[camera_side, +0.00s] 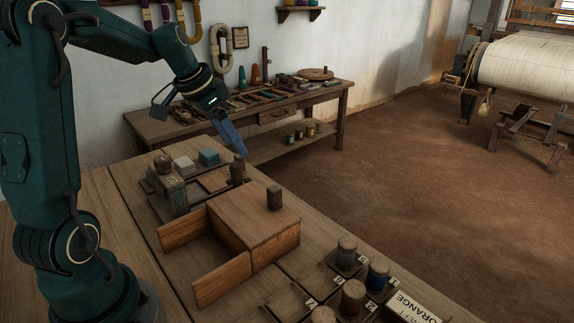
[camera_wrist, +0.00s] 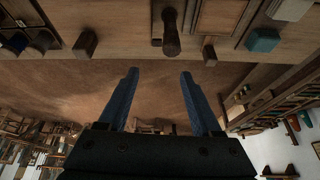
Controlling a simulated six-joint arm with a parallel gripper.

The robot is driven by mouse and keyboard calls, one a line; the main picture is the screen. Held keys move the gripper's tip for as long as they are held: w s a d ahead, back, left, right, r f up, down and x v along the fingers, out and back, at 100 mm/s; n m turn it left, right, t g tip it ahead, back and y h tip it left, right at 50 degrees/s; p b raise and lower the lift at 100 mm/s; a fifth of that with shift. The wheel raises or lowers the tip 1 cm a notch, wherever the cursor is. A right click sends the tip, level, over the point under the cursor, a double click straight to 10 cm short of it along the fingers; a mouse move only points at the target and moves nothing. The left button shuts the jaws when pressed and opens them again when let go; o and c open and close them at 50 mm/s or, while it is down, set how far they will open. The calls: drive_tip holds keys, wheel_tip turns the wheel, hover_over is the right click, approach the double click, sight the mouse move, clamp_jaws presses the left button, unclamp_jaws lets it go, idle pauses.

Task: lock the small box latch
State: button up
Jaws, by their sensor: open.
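A small wooden box (camera_side: 256,212) stands on the workbench in the side view. Two wooden panels, the left one (camera_side: 184,230) and the front one (camera_side: 222,279), stand swung out from it like open doors. A dark upright block (camera_side: 274,198) is on its top; I cannot tell whether this is the latch. My gripper (camera_side: 241,152) is above the bench behind the box, pointing down and right, over a dark peg (camera_side: 237,172). In the wrist view my gripper (camera_wrist: 159,78) has its blue fingers wide apart with nothing between them. A dark turned handle (camera_wrist: 171,36) lies beyond the fingertips.
A wooden stand with a lidded piece (camera_side: 172,193) and a teal block (camera_side: 209,157) are left of and behind the box. Several spools, one blue (camera_side: 377,275), stand at the front right. A side table (camera_side: 262,110) holds tools behind. Brown floor is open to the right.

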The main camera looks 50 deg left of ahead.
sight(235, 163)
drive_tip(key=shift+s+a+f+n+g, duration=0.15)
drive_tip(key=shift+s+a+f+n, duration=0.05)
drive_tip(key=shift+a+f, duration=0.3)
drive_tip(key=shift+s+a+f+n+g, duration=0.15)
drive_tip(key=shift+s+a+f+n, duration=0.05)
drive_tip(key=shift+a+f, duration=0.25)
drive_tip(key=shift+x, duration=2.4)
drive_tip(key=shift+r, duration=0.1)
clamp_jaws()
